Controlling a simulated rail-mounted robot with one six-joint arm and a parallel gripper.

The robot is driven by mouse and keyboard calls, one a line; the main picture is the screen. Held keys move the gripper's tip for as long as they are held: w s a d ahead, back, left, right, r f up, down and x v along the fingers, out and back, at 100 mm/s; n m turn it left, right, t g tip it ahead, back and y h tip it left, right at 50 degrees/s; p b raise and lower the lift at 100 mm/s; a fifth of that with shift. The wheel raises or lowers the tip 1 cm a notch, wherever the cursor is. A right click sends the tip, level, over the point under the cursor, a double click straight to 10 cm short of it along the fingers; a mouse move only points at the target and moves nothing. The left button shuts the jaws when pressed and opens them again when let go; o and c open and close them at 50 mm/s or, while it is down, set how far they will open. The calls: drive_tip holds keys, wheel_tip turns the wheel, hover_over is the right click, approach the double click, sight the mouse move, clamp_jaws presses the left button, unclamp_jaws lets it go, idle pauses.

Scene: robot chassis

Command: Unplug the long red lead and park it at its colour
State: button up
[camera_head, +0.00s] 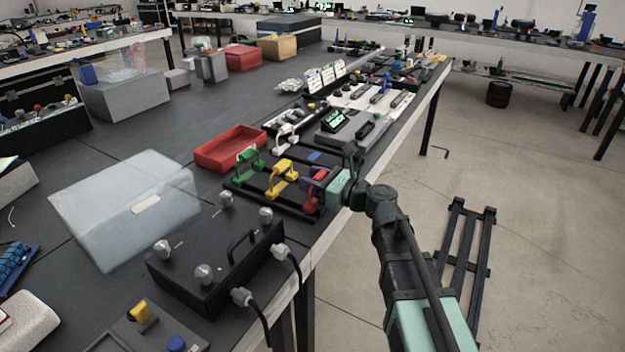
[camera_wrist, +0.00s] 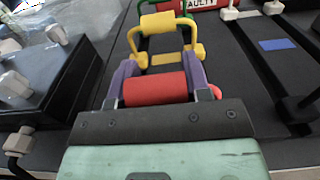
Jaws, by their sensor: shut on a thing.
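The red lead (camera_head: 310,203) is at the near right end of a dark rack by the bench edge. In the wrist view its thick red grip (camera_wrist: 155,89) lies between two purple fingers, with a red end (camera_wrist: 215,92) just right of them. My gripper (camera_head: 314,180) is shut on this lead; it also fills the bottom of the wrist view (camera_wrist: 157,88). I cannot tell whether the lead's ends are seated; the gripper hides them. Beyond it stand a yellow lead (camera_head: 281,178) and a green lead (camera_head: 248,163).
A red tray (camera_head: 230,148) lies behind the rack. A black box with silver knobs and cables (camera_head: 215,262) is at the near left. A grey instrument with a green display (camera_head: 345,128) and white leads (camera_head: 286,138) stand farther back. The floor right of the bench is mostly open.

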drive_tip(key=shift+f, duration=0.2)
drive_tip(key=o, duration=1)
drive_tip(key=v, duration=1)
drive_tip(key=shift+s+d+r, duration=0.1)
drive_tip(key=shift+s+d, duration=0.05)
drive_tip(key=shift+d, duration=0.25)
